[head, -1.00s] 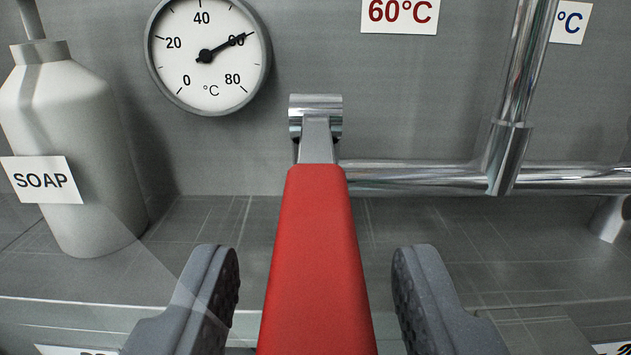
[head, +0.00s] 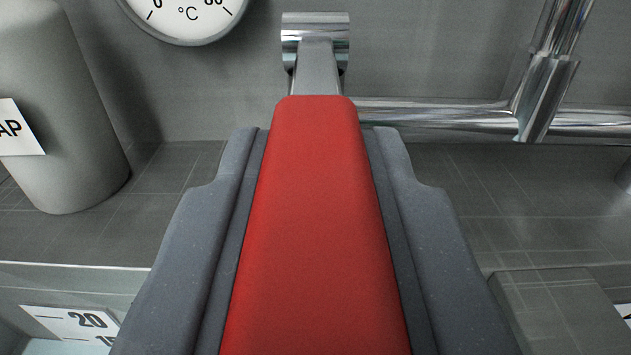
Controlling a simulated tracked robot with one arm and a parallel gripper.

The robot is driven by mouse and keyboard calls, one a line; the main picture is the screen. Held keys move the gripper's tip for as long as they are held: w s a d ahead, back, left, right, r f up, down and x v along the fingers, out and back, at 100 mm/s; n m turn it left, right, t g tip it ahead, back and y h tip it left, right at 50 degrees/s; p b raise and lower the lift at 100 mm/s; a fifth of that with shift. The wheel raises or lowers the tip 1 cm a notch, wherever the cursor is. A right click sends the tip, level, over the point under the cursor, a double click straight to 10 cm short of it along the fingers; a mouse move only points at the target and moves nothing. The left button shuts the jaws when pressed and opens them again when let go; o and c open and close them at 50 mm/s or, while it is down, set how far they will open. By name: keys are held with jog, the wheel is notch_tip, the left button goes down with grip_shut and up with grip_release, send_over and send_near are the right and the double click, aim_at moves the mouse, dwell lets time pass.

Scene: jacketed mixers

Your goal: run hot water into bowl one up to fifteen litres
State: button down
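A red lever handle (head: 315,220) runs from a chrome pivot (head: 315,40) on the back wall towards me. My gripper (head: 315,150) has its two grey fingers against both sides of the handle, shut on it. A white scale plate (head: 75,325) with a 20 mark shows at the lower left, partly cut off. The bowl and any water level cannot be made out clearly.
A temperature dial (head: 188,15) is cut off at the top. A soap bottle (head: 55,110) stands on the left of the tiled ledge (head: 175,195). A chrome pipe (head: 440,112) runs right from the lever. A grey block (head: 555,310) is at lower right.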

jog(key=shift+r+p, duration=0.15)
jog(key=shift+p, duration=0.2)
jog(key=p, duration=0.2)
jog(key=shift+r+g+p, duration=0.4)
jog(key=shift+f, duration=0.1)
jog(key=c, duration=1.3)
grip_release()
jog(key=shift+s, duration=0.1)
jog(key=s, duration=0.9)
jog(key=s+r, duration=0.1)
jog(key=s, duration=0.3)
jog(key=shift+s+a, duration=0.25)
